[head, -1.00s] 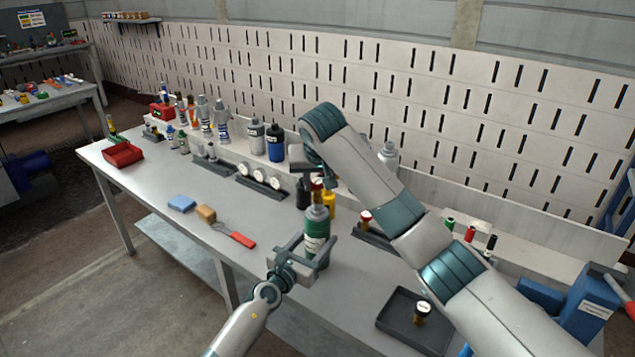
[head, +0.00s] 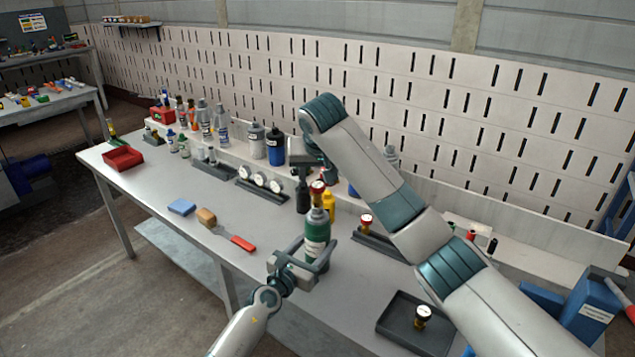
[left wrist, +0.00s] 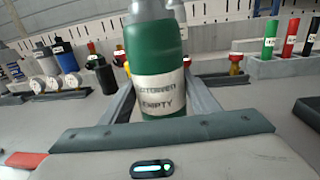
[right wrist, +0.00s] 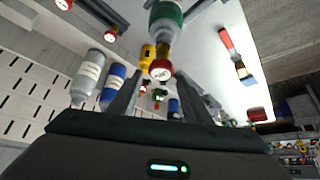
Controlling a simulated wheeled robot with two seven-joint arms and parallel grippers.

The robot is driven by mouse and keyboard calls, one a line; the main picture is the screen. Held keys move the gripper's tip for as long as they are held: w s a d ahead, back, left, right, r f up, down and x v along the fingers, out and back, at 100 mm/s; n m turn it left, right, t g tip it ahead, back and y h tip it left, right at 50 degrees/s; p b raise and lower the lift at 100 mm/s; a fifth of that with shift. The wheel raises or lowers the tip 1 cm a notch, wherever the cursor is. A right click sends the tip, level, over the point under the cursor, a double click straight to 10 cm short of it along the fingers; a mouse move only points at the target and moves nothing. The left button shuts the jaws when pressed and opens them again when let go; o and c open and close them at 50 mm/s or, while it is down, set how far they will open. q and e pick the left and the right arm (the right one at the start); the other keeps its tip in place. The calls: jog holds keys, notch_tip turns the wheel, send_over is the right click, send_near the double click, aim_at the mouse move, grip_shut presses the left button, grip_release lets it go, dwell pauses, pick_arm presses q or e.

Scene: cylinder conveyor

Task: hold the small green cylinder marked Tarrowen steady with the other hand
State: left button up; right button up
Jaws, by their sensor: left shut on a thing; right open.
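In the left wrist view the green cylinder (left wrist: 155,55) has a white label reading "EMPTY" below a blurred name. A brass gauge piece with a red knob (head: 318,190) appears to sit on the cylinder's top; whether it is seated I cannot tell. My right gripper (head: 303,188) is open beside and above this piece. In the right wrist view the gauge (right wrist: 160,70) shows between the open fingers, apparently untouched.
A dark tray (head: 385,327) with another gauge piece (head: 422,314) lies at right. Bottles, including a blue one (head: 275,146), line the back. The left front of the bench is mostly clear.

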aim_at(318, 197)
jog(key=shift+f, duration=0.15)
dwell(0.5)
jog(key=shift+f, duration=1.15)
grip_shut()
jog(key=m+h, duration=0.2)
jog(key=m, duration=0.2)
jog(key=shift+a, duration=0.15)
jog(key=shift+m+g+h, duration=0.3)
jog(key=shift+m+h, duration=0.3)
jog(key=shift+m, duration=0.4)
jog(key=m+h, duration=0.1)
jog(key=m, duration=0.1)
jog(key=shift+m+g, duration=0.3)
jog(key=shift+g, duration=0.1)
jog(key=shift+m+g+h, duration=0.8)
jog(key=shift+m, duration=0.9)
